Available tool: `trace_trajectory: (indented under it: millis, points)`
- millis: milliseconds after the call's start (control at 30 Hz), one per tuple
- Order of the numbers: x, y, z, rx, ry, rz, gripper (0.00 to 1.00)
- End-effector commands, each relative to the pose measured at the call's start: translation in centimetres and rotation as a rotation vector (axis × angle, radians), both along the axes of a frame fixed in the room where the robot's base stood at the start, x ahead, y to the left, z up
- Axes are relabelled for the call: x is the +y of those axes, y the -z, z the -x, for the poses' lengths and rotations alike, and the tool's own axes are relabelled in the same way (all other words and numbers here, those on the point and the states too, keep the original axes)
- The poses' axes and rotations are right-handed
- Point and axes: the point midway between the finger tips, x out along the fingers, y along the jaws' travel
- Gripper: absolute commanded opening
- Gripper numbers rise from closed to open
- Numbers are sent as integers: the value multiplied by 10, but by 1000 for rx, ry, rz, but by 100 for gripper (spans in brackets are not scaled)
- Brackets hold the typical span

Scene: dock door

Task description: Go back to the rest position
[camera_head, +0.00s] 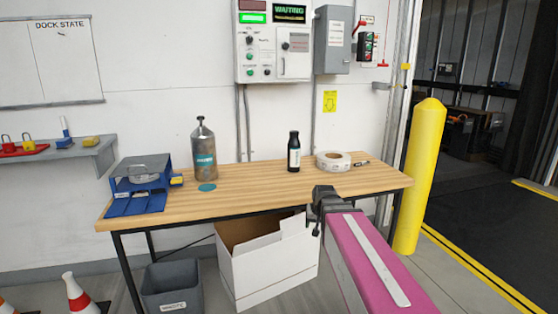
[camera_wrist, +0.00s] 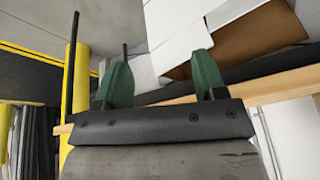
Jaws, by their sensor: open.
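My gripper (camera_head: 320,203) is at the front edge of the wooden workbench (camera_head: 240,190), right of centre in the head view, with my magenta arm link reaching in from the lower right. In the wrist view my gripper (camera_wrist: 162,80) shows two green fingertips set wide apart with nothing between them. The bench edge runs across the wrist view behind the fingers, and the white cardboard box (camera_wrist: 245,35) is beyond them. The head view does not show clearly how far the gripper is from the bench edge.
On the bench stand a blue device (camera_head: 142,185), a grey metal bottle (camera_head: 203,155), a dark bottle (camera_head: 294,152) and a tape roll (camera_head: 333,161). The open white box (camera_head: 270,265) and a grey bin (camera_head: 171,288) are below. A yellow bollard (camera_head: 421,175) stands at right.

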Motion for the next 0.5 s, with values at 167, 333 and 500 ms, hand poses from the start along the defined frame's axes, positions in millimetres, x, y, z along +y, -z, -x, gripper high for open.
trace_trajectory:
  millis: [167, 333, 500]
  points:
    - [-19, 59, 56, 149, -20, 32, 64]
    - [-32, 101, 102, 271, -43, 53, 64]
    - [-40, 124, 132, 347, -57, 63, 64]
